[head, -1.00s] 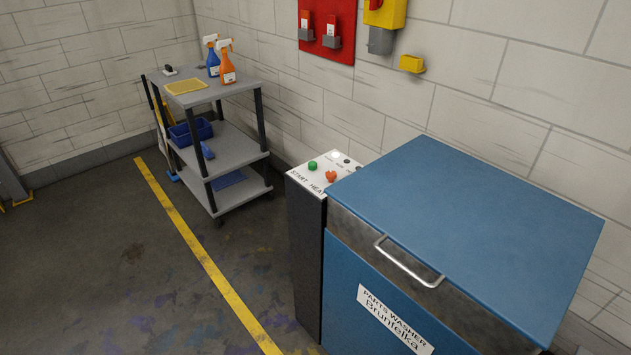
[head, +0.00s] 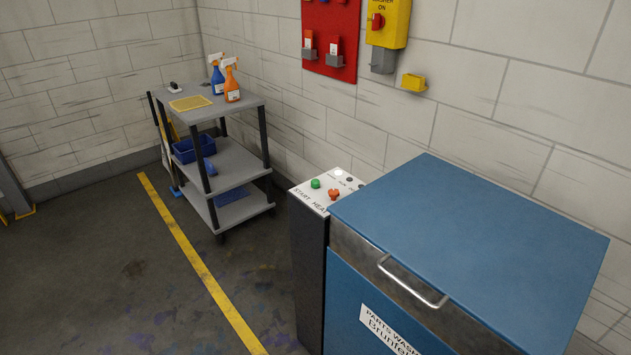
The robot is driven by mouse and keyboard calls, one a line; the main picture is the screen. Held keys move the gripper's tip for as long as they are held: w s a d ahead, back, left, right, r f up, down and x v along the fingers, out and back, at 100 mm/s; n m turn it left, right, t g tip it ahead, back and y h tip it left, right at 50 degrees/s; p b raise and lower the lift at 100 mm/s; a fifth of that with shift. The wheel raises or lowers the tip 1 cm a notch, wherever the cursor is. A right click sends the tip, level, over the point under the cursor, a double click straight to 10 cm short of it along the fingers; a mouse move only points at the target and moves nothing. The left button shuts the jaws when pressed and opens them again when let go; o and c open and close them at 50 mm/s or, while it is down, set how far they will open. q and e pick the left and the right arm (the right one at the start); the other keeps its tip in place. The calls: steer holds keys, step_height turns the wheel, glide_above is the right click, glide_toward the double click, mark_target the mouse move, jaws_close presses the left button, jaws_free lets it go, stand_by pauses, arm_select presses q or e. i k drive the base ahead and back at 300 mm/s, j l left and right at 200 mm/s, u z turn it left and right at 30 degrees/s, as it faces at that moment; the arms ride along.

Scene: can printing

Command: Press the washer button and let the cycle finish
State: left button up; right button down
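The parts washer (head: 470,250) is a blue box with a closed blue lid and a metal handle (head: 412,282) at its front. A narrow dark control post (head: 309,265) stands at its left side. The post's white top panel (head: 325,203) carries a green button (head: 315,183) marked START and an orange-red knob (head: 334,194) marked HEAT. A white lamp (head: 338,172) and small dark lamps sit behind them. Neither of my grippers is in the head view.
A grey cart (head: 235,163) with spray bottles (head: 231,84), a yellow cloth and a blue bin stands at the left by the wall. A yellow line (head: 195,255) crosses the floor. A red board (head: 331,35) and a yellow switch box (head: 388,22) hang on the wall.

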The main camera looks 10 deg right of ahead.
mark_target(314, 183)
steer(key=i+j+z, duration=0.1)
steer(key=i+j, duration=0.35)
steer(key=j, duration=0.25)
steer(key=i+j+z, duration=0.25)
steer(key=i+j, duration=0.15)
steer(key=j, duration=0.3)
steer(key=i+j+z, duration=0.1)
steer(key=j, duration=0.3)
steer(key=i, duration=0.1)
